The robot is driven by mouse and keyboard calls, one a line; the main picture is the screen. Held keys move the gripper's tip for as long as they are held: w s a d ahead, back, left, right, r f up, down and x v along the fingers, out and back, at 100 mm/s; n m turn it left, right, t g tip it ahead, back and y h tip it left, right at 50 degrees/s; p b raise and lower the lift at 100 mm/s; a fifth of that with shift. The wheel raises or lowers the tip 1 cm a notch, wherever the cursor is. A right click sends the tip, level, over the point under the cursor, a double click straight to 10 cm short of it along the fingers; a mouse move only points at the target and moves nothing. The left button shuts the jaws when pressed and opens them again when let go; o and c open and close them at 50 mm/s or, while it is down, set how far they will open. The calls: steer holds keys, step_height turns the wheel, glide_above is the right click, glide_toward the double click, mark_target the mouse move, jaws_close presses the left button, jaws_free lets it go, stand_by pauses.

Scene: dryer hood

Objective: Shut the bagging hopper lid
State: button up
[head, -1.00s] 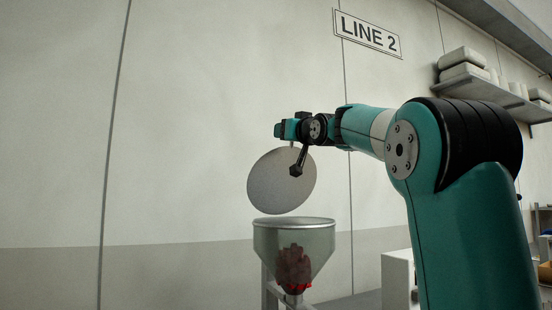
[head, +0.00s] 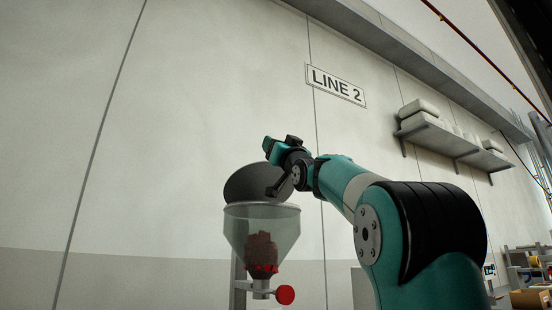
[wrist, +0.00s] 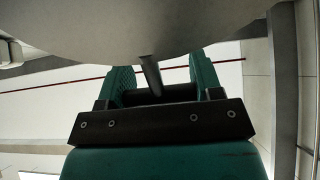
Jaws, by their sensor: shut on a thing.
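The hopper lid (head: 248,183) is a round grey disc, tilted partly open just above the clear funnel hopper (head: 248,228). Its lower edge is close to the hopper rim. Dark red-brown contents (head: 262,250) show through the hopper wall. My gripper (head: 271,150) is at the upper right of the lid. In the wrist view my gripper (wrist: 160,78) has its two teal fingers on either side of a dark rod (wrist: 150,72), shut on it. The rod reaches up to the pale lid surface (wrist: 140,28), which fills the top of that view.
A red round knob (head: 285,295) sits beside the hopper outlet. A LINE 2 sign (head: 336,85) hangs on the wall behind. A shelf with pale bags (head: 440,135) is at right, and a cardboard box (head: 530,299) is at lower right. The wall left of the hopper is clear.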

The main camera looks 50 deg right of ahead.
steer(key=shift+s+a+f+b, duration=0.1)
steer(key=shift+s+f+b, duration=0.15)
steer(key=shift+b, duration=0.05)
steer(key=o, duration=1.3)
step_height(320, 180, up, 20)
steer(key=p, duration=1.2)
